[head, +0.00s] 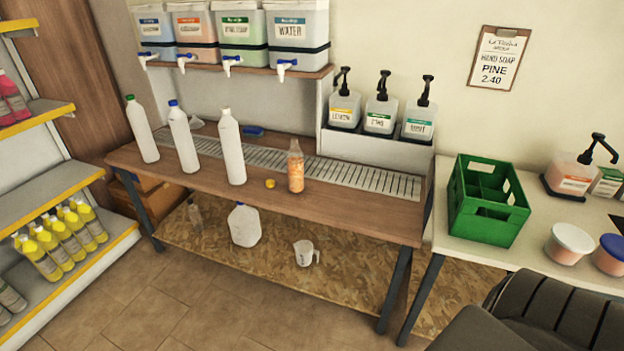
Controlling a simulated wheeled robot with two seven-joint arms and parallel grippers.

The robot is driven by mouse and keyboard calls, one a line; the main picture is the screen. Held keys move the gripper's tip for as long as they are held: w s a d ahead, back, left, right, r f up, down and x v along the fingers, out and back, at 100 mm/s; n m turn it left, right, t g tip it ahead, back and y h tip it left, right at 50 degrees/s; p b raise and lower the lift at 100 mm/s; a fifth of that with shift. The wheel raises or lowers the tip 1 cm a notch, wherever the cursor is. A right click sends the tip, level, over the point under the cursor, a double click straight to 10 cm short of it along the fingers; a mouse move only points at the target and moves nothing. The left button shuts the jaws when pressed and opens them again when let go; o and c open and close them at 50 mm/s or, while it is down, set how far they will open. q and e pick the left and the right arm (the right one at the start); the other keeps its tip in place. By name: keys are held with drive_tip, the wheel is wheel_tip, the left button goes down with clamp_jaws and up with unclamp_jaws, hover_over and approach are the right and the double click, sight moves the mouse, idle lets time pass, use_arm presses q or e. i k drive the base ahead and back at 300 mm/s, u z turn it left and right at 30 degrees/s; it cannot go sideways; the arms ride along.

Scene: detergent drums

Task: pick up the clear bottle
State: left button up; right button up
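A clear bottle with orange contents (296,172) stands upright on the wooden bench (365,205), close to the front edge of its metal grate. An orange-yellow cap (270,183) lies on the bench just left of it. Another small clear bottle (195,215) is on the lower shelf under the bench, partly in shadow. Neither of my grippers shows in the head view.
Three white bottles (231,147) stand left of the clear bottle. Pump dispensers (380,115) stand behind it on a raised ledge. A green crate (487,205) sits on the right-hand table. A dark ribbed object (540,315), unclear what, fills the lower right.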

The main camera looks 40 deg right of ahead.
sight(294, 156)
drive_tip(key=z, duration=1.2)
